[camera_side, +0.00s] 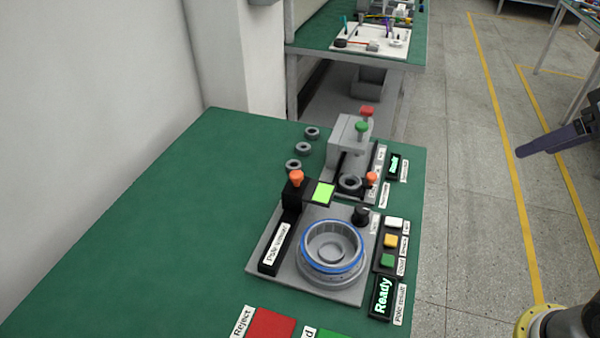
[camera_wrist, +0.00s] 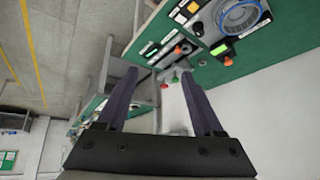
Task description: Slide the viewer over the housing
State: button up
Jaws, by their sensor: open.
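The viewer is a dark block with an orange knob (camera_side: 296,179) and a lit yellow-green screen (camera_side: 322,194), at the far end of a black rail labelled "Pole viewer" (camera_side: 276,249). The housing (camera_side: 333,247), a round grey cup with a blue ring, sits on the grey plate, in front and to the right of the viewer. The viewer is beside the housing, not over it. The wrist view shows the viewer's screen (camera_wrist: 221,47) and the housing (camera_wrist: 240,16) at upper right. My gripper (camera_wrist: 158,75) is open and empty, off the table's right side and apart from both.
Beside the housing are a black knob (camera_side: 361,214), white, yellow and green buttons (camera_side: 389,241) and a "Ready" display (camera_side: 383,297). Behind stands a grey press (camera_side: 349,136) with red and green knobs. Loose grey rings (camera_side: 303,149) lie left of it. Red (camera_side: 268,325) and green pads lie in front.

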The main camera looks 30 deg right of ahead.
jog(key=w+a+r, duration=0.3)
jog(key=w+r, duration=0.1)
jog(key=w, duration=0.6)
jog(key=n+g, duration=0.1)
send_over(297, 174)
jog(key=s+d, duration=0.6)
notch_tip(297, 174, down, 6)
jog(key=a+f+n+g, duration=0.1)
jog(key=a+f+n, duration=0.1)
jog(key=a+f, duration=0.45)
jog(key=x, duration=1.3)
jog(key=shift+f, duration=0.3)
grip_shut()
